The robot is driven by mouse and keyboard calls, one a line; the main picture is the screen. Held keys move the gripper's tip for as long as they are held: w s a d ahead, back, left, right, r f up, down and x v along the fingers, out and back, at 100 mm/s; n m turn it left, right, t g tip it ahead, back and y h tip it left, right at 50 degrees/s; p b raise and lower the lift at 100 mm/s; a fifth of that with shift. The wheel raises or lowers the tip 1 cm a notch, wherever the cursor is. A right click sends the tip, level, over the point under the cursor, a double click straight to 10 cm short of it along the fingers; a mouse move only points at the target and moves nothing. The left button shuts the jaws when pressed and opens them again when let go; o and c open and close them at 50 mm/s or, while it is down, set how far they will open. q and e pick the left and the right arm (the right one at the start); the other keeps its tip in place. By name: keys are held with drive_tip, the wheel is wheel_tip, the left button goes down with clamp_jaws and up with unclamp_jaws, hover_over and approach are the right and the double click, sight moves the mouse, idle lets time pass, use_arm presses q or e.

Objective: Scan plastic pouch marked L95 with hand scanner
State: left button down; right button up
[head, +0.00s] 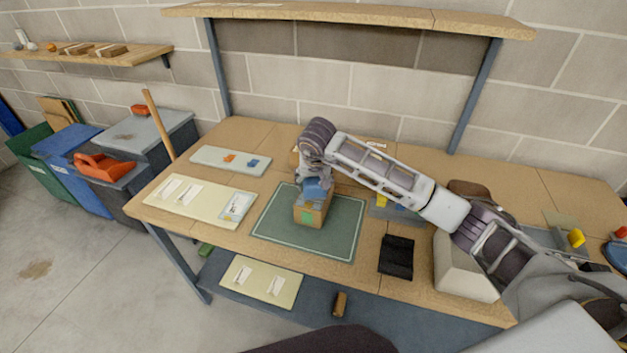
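My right arm reaches in from the right, and its gripper (314,182) is over the green mat (338,228), just above a small cardboard box (309,212) with a green label. A blue piece (317,188) shows at the gripper; I cannot tell whether it is held or lies on the box. The fingers are too small and hidden to read. A flat pale pouch with blue print (237,206) lies at the right end of a cream board (196,207), left of the mat. Its marking is not legible. I cannot clearly identify the hand scanner. My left gripper is out of view.
A pale board (229,160) with small orange and blue items lies at the back left. A black folded item (396,256) lies right of the mat. Another cream board (261,282) is on the lower shelf (375,322). Bins (69,167) stand left of the bench.

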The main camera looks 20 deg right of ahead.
drive_tip(key=shift+f, duration=0.25)
idle(0.5)
drive_tip(key=shift+r, duration=0.1)
drive_tip(key=shift+r+p, duration=1.3)
drive_tip(key=shift+r, duration=2.15)
drive_tip(key=shift+f, duration=0.2)
